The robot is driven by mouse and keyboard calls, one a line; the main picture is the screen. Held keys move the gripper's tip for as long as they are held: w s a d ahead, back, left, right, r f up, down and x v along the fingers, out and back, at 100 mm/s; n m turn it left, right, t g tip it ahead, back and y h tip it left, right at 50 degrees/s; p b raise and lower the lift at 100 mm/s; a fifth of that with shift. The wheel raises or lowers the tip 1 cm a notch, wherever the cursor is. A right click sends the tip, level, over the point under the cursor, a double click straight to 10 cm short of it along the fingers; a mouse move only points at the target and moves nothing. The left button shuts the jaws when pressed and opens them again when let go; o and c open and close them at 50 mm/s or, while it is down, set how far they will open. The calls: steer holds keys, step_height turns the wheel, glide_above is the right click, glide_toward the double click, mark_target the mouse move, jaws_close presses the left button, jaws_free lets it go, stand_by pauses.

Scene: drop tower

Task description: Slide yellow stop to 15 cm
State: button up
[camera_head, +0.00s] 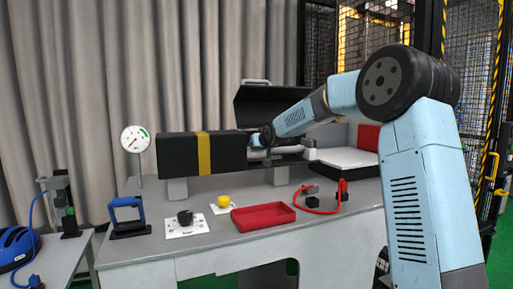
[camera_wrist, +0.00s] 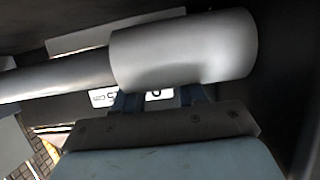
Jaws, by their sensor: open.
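I cannot make out a yellow stop on a scale in either view. In the wrist view, a thick grey cylinder (camera_wrist: 185,50) on a thinner grey rod (camera_wrist: 55,77) lies across the picture. My gripper (camera_wrist: 160,98) is open, with its blue fingers partly hidden below and behind the cylinder. White labels (camera_wrist: 104,98) with dark digits show beyond the fingers; they are only partly readable. In the head view, my gripper (camera_head: 264,140) is at the right end of a black box with a yellow band (camera_head: 204,153), by a light horizontal bar (camera_head: 290,151).
On the grey bench stand a round gauge (camera_head: 135,139), a blue-handled device (camera_head: 127,213), a black knob on a white plate (camera_head: 185,218), a yellow button (camera_head: 223,201), a red tray (camera_head: 263,217) and a red cable (camera_head: 323,210). A raised black lid (camera_head: 270,105) stands behind my gripper.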

jaws_close()
stand_by(0.3)
stand_by(0.4)
